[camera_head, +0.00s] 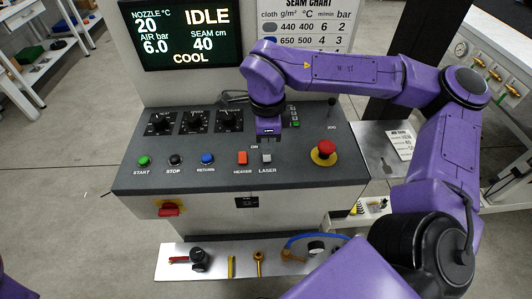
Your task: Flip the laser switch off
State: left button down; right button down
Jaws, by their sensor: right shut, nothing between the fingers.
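The laser switch (266,157) is a small grey rocker above the LASER label on the sloped dark control panel (200,178). It sits just right of the orange heater switch (242,158). My right gripper (268,141) comes down over the panel just behind the laser switch, its fingers shut and empty. The fingertips are small and dark against the panel, and I cannot tell whether they touch the switch. The gripper covers part of the ON marking. Which way the rocker is tilted is too small to tell. My left gripper is not in view.
A red mushroom button (325,149) stands close to the right of the laser switch. Green, black and blue buttons and several dials (196,121) lie to the left. The screen (186,33) reads IDLE and COOL. A tool shelf (220,264) is below.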

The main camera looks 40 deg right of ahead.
aim_at(267, 158)
jog(key=shift+f+b, duration=0.65)
jog(key=shift+f, duration=0.65)
dwell(0.7)
notch_tip(267, 158, up, 7)
jog(key=p, duration=0.8)
jog(key=shift+r, duration=0.15)
